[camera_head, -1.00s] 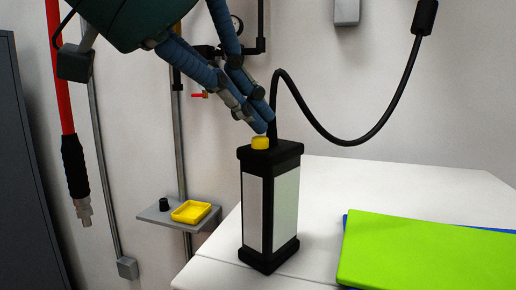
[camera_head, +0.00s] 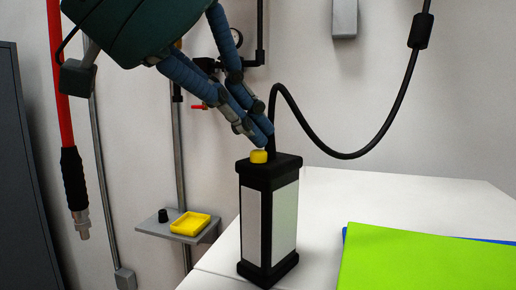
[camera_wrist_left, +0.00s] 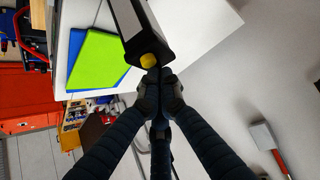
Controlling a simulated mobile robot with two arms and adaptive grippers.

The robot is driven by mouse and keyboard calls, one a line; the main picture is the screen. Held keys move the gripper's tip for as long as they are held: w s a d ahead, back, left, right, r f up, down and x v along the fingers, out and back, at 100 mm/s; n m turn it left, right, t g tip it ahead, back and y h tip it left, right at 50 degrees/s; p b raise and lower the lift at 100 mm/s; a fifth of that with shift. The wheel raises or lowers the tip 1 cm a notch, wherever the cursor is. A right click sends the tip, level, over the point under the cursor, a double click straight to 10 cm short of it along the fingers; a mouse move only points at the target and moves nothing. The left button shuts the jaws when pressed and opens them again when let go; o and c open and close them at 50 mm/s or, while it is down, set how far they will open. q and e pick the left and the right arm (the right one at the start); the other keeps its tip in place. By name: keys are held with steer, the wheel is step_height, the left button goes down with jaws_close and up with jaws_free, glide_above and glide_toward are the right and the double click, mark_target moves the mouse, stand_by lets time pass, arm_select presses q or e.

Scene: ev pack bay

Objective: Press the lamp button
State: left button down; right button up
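The lamp (camera_head: 268,222) is a black upright box with pale side panels, standing on the white table near its left corner. Its yellow button (camera_head: 258,156) sits on the black top. In the left wrist view the lamp (camera_wrist_left: 139,30) and the yellow button (camera_wrist_left: 147,61) lie just beyond the fingertips. My left gripper (camera_head: 262,142) comes down from the upper left, its blue fingers together and empty. The fingertips are right at the button, just above or behind it; I cannot tell whether they touch. My right gripper is not in view.
A black cable (camera_head: 338,155) rises from behind the lamp. A green sheet (camera_head: 420,262) over a blue one lies on the table (camera_head: 395,195) at right. A small wall shelf (camera_head: 150,227) holds a yellow tray (camera_head: 190,223). A red hose (camera_head: 59,100) hangs at left.

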mark_target(250, 158)
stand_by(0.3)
arm_select(q)
steer(key=shift+f, duration=0.45)
steer(key=shift+r+p, duration=0.4)
steer(key=shift+p, duration=0.25)
steer(key=shift+r, duration=0.1)
step_height(250, 158, up, 6)
steer(key=p, duration=0.6)
